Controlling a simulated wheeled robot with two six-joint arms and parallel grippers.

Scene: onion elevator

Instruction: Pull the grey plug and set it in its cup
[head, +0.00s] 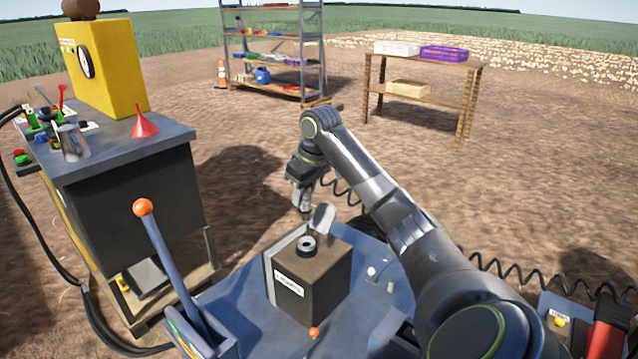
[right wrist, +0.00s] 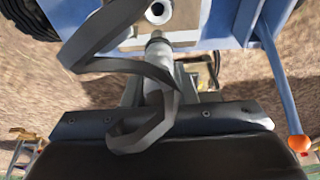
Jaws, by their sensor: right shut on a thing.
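My right gripper (head: 304,198) hangs just behind and above a brown box (head: 325,280) on the blue deck. It is shut on a small pale-grey piece at its tip, which I take to be the grey plug. In the right wrist view the grey plug (right wrist: 157,62) looks like a short grey cylinder, partly covered by a dark grey looped band. A black ring (head: 307,244) with an opening sits on top of the box, and a grey flap (head: 323,218) stands up behind it. I cannot tell which thing is the plug's cup. My left gripper is not in view.
A blue lever with an orange knob (head: 142,207) stands at the left. A shelf and a wooden table (head: 425,60) stand far back on open dirt.

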